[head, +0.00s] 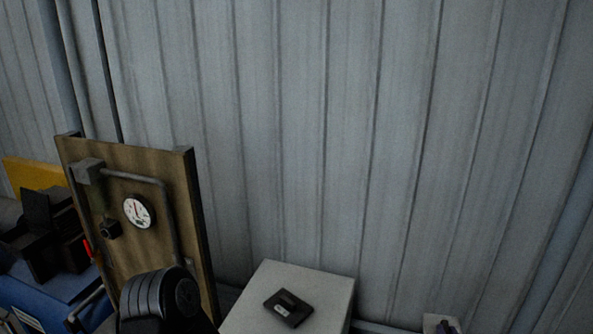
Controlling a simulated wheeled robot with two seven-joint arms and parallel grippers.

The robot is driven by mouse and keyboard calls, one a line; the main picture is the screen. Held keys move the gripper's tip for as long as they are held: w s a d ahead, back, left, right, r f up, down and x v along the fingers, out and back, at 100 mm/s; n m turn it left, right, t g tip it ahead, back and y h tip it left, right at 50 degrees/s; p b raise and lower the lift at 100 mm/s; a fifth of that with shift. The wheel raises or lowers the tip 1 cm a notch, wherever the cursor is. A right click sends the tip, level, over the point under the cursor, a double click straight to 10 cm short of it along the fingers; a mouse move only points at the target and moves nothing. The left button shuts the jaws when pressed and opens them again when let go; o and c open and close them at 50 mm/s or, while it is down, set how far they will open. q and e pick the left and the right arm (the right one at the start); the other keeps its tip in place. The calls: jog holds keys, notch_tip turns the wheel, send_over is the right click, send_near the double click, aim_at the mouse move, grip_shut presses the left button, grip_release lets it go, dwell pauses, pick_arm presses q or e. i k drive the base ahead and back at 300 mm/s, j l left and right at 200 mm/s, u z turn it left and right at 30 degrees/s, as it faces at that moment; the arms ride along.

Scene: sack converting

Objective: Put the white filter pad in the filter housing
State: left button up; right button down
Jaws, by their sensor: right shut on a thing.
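A black ribbed, rounded part of my right arm and gripper (160,302) rises from the bottom edge at the lower left, in front of a brown board. The fingertips and what they hold are hidden or below the picture. I cannot make out the white filter pad. No filter housing shows clearly. My left gripper is not in view.
The brown board (140,168) carries a round gauge (137,211) and grey pipes. Dark blocky parts (40,245) stand on a blue surface at left. A pale box (268,285) bears a dark flat item (288,308). A corrugated wall (350,140) closes the back.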

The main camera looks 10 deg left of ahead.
aim_at(26, 240)
jog(key=k+j, duration=0.1)
jog(key=j, duration=1.2)
jog(key=k+j, duration=0.1)
jog(key=j, duration=1.2)
jog(key=k+j, duration=0.1)
jog(key=j, duration=1.2)
jog(key=k+j, duration=0.1)
jog(key=j, duration=1.2)
jog(key=k+j, duration=0.1)
jog(key=j, duration=1.2)
jog(key=i+j, duration=0.1)
jog(key=j, duration=0.35)
jog(key=i+j, duration=0.1)
jog(key=j, duration=0.3)
jog(key=i+j, duration=0.1)
jog(key=j, duration=0.35)
jog(key=i+j, duration=0.1)
jog(key=j, duration=0.3)
